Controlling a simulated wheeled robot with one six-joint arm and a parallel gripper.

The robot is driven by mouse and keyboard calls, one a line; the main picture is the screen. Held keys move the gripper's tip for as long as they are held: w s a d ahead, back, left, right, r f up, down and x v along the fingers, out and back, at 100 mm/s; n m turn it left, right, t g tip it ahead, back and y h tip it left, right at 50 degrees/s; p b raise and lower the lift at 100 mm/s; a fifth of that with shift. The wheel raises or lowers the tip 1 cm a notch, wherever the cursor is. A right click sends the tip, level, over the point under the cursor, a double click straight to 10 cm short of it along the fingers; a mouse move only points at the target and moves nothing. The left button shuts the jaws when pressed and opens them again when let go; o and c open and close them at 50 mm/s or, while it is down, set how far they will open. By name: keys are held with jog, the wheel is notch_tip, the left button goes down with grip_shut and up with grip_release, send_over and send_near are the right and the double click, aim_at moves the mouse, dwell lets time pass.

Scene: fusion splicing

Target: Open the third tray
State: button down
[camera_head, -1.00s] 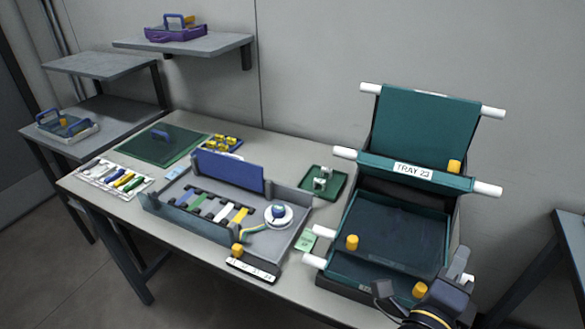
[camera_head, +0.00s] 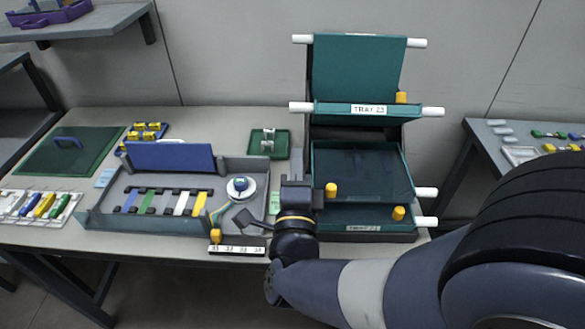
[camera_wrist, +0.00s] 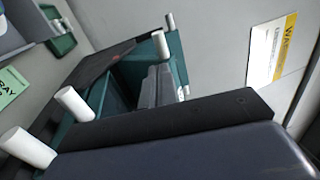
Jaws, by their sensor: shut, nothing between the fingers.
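A teal stack of trays stands on the table in the head view. Its top panel (camera_head: 358,68) is tipped up against the wall side. Below it is a tilted tray front with the label TRAY 23 (camera_head: 368,110). Beneath that, a dark-floored tray (camera_head: 360,172) shows from above, with a lower tray (camera_head: 365,217) under it. White rods stick out at the sides, and they show in the wrist view too (camera_wrist: 75,103). My gripper (camera_head: 297,183) is shut and empty at the stack's left front side. Whether it touches the stack cannot be told.
Left of the stack is a grey work tray (camera_head: 150,232) with coloured strips and a round spool (camera_head: 241,188). A small green tray (camera_head: 268,152) lies behind it. A green mat (camera_head: 70,150) is far left. Another table (camera_head: 485,150) stands at the right. A yellow warning sign shows in the wrist view (camera_wrist: 272,50).

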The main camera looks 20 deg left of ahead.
jog(key=p+x, duration=0.2)
jog(key=x, duration=0.7)
jog(key=shift+w+r, duration=0.1)
jog(key=shift+w, duration=0.05)
jog(key=shift+r, duration=0.1)
notch_tip(320, 180, up, 6)
jog(key=g+h+p, duration=0.1)
jog(key=g+p, duration=0.4)
jog(key=p, duration=0.6)
send_over(299, 111)
jog(key=w, duration=0.3)
jog(key=w+a+r+p, duration=0.1)
jog(key=w+a+p, duration=0.1)
jog(key=w, duration=0.5)
jog(key=shift+a+g+p, duration=0.25)
jog(key=shift+g+p, duration=0.05)
jog(key=shift+p, duration=0.05)
jog(key=shift+w, duration=0.1)
jog(key=shift+d, duration=0.1)
